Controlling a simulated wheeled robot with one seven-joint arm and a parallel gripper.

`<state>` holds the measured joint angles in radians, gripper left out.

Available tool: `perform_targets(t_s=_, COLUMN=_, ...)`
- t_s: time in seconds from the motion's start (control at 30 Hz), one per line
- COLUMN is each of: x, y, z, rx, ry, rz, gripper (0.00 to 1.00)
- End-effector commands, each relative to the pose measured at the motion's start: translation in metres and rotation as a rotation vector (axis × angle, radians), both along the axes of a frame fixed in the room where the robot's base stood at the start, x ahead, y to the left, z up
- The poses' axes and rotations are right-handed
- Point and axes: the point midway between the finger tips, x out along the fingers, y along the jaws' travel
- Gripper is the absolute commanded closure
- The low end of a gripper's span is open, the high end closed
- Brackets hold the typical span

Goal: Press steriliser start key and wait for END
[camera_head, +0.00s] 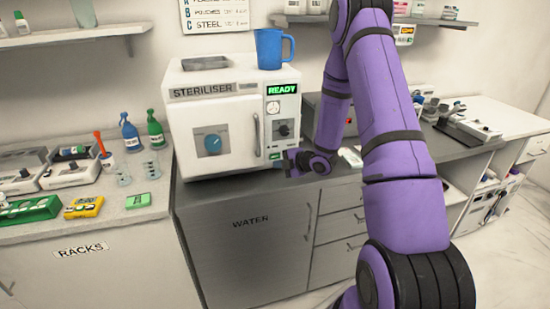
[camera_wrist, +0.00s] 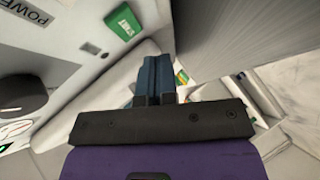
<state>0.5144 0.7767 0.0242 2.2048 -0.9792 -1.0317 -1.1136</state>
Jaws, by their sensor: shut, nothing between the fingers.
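The white steriliser (camera_head: 205,105) stands on the grey counter, its door shut. Its green display (camera_head: 283,89) reads READY. The green start key (camera_head: 275,156) is low on its right-hand panel; in the wrist view the key (camera_wrist: 124,22) reads START, at the upper left of my fingers. My gripper (camera_head: 290,160) is shut and empty, just right of the start key in the head view. In the wrist view my gripper (camera_wrist: 153,62) has its two fingers together, with a visible gap between them and the key.
A blue mug (camera_head: 270,49) and a dark tray (camera_head: 205,62) sit on top of the steriliser. A black dial (camera_wrist: 22,96) is on the panel at left in the wrist view. Bottles and racks fill the left counter. The cabinet marked WATER (camera_head: 250,245) is below.

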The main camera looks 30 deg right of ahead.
Motion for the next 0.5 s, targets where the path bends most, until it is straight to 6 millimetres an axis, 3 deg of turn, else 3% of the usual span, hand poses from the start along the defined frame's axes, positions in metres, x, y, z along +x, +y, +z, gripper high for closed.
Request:
perform_targets(t_s=0.2, x=0.013, y=-0.004, z=0.0, rx=0.0, ry=-0.001, rz=0.0, gripper=1.0)
perform_targets(t_s=0.5, x=0.015, y=-0.004, z=0.0, rx=0.0, ry=0.0, rz=-0.001, gripper=1.0)
